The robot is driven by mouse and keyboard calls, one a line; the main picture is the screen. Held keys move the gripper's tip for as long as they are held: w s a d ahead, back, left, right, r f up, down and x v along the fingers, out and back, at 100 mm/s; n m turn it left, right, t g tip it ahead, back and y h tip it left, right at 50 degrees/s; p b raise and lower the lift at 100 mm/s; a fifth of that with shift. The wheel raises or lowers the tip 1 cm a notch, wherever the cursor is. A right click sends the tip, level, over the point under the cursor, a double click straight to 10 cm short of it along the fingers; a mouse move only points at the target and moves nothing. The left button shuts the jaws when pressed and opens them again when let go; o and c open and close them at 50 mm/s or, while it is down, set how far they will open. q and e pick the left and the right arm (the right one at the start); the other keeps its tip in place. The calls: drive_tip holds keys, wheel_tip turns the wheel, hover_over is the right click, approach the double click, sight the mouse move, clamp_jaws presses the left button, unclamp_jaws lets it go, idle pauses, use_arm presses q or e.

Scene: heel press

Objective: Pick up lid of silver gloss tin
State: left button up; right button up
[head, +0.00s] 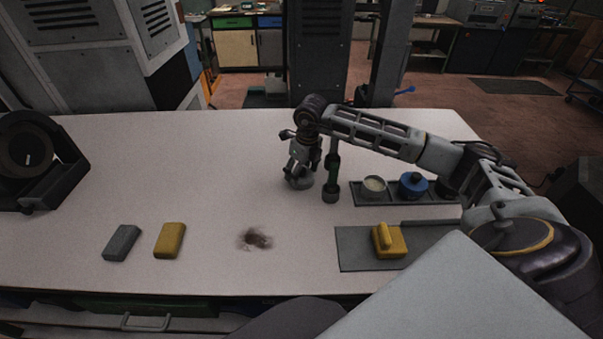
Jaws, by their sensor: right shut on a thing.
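The silver gloss tin (373,194) stands in the dark tray at the right of the table, open, with pale contents showing at its top. My right gripper (299,171) points down over the middle of the table, left of the tray. It is shut on a round grey lid (299,183), which is partly hidden by the fingers. I cannot tell whether the lid touches the table. My left gripper is not in view.
A blue tin (412,188) shares the tray (392,204). A dark green bottle (331,180) stands close right of my gripper. A yellow block tool (388,241) lies on a grey mat (353,252). Grey (122,243) and yellow (170,240) blocks lie left of a dark stain (256,239).

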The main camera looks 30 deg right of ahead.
wheel_tip(320, 180, up, 8)
drive_tip(key=shift+r+b, duration=0.15)
drive_tip(key=shift+b, duration=0.4)
drive_tip(key=shift+r, duration=0.35)
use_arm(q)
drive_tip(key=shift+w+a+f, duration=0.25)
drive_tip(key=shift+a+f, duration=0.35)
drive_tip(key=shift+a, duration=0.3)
use_arm(e)
drive_tip(key=shift+r, duration=0.3)
